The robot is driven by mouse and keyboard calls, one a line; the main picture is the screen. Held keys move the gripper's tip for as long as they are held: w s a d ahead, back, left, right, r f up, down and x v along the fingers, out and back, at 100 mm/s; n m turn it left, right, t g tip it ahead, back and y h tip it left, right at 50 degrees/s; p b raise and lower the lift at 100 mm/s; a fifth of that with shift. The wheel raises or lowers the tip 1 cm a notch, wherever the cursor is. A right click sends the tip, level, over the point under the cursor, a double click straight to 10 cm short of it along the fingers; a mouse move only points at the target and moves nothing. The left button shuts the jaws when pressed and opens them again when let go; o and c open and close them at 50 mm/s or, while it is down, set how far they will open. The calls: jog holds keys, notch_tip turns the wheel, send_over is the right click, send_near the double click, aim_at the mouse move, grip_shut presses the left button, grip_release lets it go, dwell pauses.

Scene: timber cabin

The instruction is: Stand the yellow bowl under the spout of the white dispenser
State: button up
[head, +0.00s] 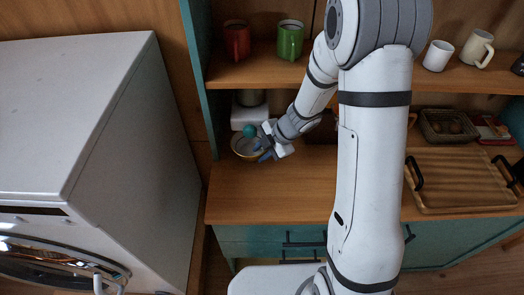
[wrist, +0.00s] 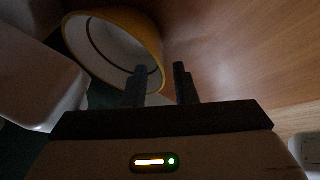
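The yellow bowl (head: 236,149) stands on the wooden counter at the left end, just in front of the white dispenser (head: 237,115). A round teal part (head: 250,131) shows over the bowl's far rim; I cannot tell whether it is the spout. In the wrist view the yellow bowl (wrist: 112,42) shows its pale inside with a dark ring. My gripper (head: 264,152) is at the bowl's right side. In the wrist view my gripper (wrist: 160,78) has its fingers apart, one over the bowl's inside and one outside the rim, with a gap visible.
A shelf above the counter holds a red mug (head: 237,41), a green mug (head: 289,41) and white mugs (head: 438,55). A wooden tray (head: 455,180) lies at right, near a dark basket (head: 447,126). A white washer (head: 85,110) stands left. The counter's front middle is clear.

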jog(key=p+v, duration=0.2)
jog(key=v, duration=1)
jog(key=shift+r, duration=0.2)
jog(key=shift+f, duration=0.1)
